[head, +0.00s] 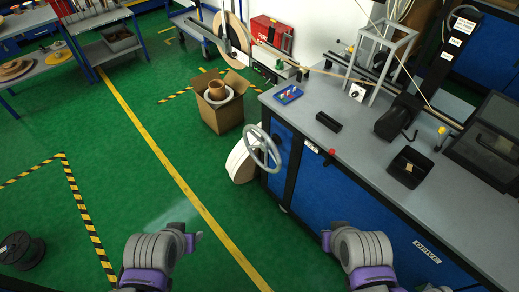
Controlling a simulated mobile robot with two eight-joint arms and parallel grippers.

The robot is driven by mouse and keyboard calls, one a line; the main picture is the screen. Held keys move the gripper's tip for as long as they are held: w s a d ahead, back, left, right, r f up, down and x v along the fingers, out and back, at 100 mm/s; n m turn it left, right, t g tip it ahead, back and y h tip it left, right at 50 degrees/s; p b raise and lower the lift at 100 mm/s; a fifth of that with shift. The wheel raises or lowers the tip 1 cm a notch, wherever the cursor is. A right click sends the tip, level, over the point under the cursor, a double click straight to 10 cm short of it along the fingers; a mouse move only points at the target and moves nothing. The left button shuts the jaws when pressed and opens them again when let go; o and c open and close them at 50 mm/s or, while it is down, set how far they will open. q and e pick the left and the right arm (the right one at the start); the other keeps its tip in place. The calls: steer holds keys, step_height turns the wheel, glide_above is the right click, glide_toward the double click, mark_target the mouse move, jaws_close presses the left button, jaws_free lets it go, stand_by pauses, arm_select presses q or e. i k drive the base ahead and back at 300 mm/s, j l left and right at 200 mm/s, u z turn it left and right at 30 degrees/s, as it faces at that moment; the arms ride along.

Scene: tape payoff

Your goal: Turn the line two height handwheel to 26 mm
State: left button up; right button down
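A grey spoked handwheel (262,147) stands on the left end of the blue machine cabinet. I cannot tell from its markings whether it is the line two height wheel, and no mm reading is legible. My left gripper (197,240) is at the lower left, over the green floor and well short of the handwheel. My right gripper (328,240) is at the lower middle, in front of the cabinet and below the handwheel. Both seem to touch nothing, but their fingers are too small and turned away to show their opening.
The blue cabinet (340,185) with a grey top fills the right side. A cardboard box (222,115) with rolls and a pale disc (240,163) stand on the floor near the handwheel. A black spool (20,250) lies at far left. Green floor is clear between.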

mark_target(265, 146)
steer(key=k+j+z, duration=0.15)
steer(key=z, duration=0.2)
steer(key=k+z, duration=0.3)
steer(key=i+j+z, duration=0.25)
steer(key=z, duration=0.2)
steer(key=i+j+z, duration=0.4)
steer(key=k, duration=0.1)
